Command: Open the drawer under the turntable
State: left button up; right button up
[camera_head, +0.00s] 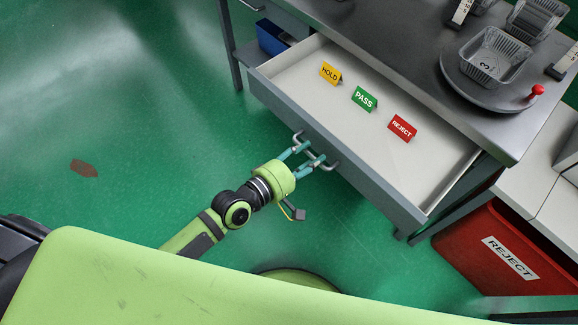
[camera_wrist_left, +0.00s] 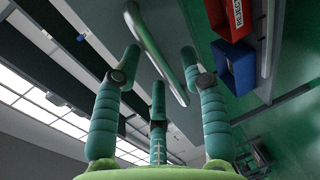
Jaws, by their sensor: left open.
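The grey drawer (camera_head: 285,100) under the steel worktop is pulled well out, showing its pale inside. The turntable (camera_head: 481,90) is on the worktop above. My left gripper (camera_head: 309,155) is open, its teal fingers at the metal handle (camera_head: 331,166) on the drawer front. In the left wrist view the handle bar (camera_wrist_left: 157,50) runs between the spread fingers (camera_wrist_left: 160,72); contact is unclear. My right gripper is not in view.
A red REJECT bin (camera_head: 480,240) stands on the floor at the right, and a blue bin (camera_head: 270,38) is behind the drawer's left side. The green floor at left is mostly free.

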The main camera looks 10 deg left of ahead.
pick_arm(q)
jog(key=v, duration=1)
jog(key=shift+s, duration=0.1)
jog(key=s+a+f+m+g+y+p, duration=0.15)
jog(key=a+f, duration=0.25)
jog(key=f, duration=0.5)
jog(key=s+a+f+m+g+y, duration=0.2)
jog(key=s+a+f+m+y, duration=0.15)
jog(key=f, duration=0.55)
jog(key=s+a+f+m+g+y+p, duration=0.1)
jog(key=a+f+m+g+y, duration=0.1)
jog(key=a+f, duration=0.5)
jog(key=s+d+f+m+g+y, duration=0.1)
jog(key=s+f+m+g, duration=0.2)
jog(key=s+f, duration=0.3)
jog(key=s+d+f+m+g+y+p, duration=0.1)
jog(key=s+f+m+g, duration=0.2)
jog(key=s+f, duration=0.4)
jog(key=s, duration=0.8)
jog(key=shift+s, duration=0.35)
